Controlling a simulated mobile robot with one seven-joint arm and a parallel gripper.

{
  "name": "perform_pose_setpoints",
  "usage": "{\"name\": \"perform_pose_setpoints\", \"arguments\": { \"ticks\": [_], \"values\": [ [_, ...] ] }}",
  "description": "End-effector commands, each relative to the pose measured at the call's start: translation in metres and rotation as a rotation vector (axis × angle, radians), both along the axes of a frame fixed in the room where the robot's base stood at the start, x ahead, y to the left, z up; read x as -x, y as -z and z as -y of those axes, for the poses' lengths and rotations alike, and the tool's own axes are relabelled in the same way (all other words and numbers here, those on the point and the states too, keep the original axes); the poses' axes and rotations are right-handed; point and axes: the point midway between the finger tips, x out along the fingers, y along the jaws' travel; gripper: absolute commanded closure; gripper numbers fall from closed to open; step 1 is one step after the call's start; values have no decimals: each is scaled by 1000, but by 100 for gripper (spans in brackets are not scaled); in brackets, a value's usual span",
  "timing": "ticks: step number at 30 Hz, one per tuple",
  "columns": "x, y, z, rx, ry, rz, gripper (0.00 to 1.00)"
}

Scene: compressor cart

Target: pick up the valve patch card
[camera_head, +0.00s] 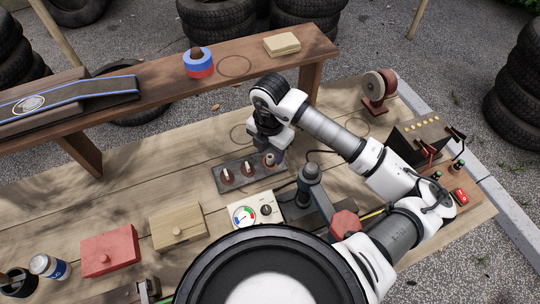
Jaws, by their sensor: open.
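A dark grey flat board (238,183) with several brown-and-white knob-like pieces lies on the wooden table, near the middle. It is the thing that best fits the valve patch card, but I cannot tell for sure. My gripper (277,158) points down at the board's right end, close to its rightmost piece. It is open. The gripper and wrist hide part of that end, and I cannot tell whether the fingers touch anything.
A gauge box (254,212) and a dark clamp-like tool (310,185) stand close by, in front. A raised wooden shelf (150,95) runs behind, bearing a blue-red roll (198,62) and a tan block (282,43). Red (109,252) and tan (178,232) boxes sit front left.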

Motion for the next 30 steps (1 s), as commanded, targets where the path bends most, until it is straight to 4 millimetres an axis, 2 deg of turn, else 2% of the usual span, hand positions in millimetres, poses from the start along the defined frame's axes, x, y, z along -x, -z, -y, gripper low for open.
{"name": "perform_pose_setpoints", "arguments": {
  "ticks": [6,13,23,30],
  "values": [
    [0,21,0,-1,1,0,55],
    [0,22,0,0,0,0,57],
    [0,22,0,-1,0,1,100],
    [0,22,0,-1,0,1,100]
  ]
}}
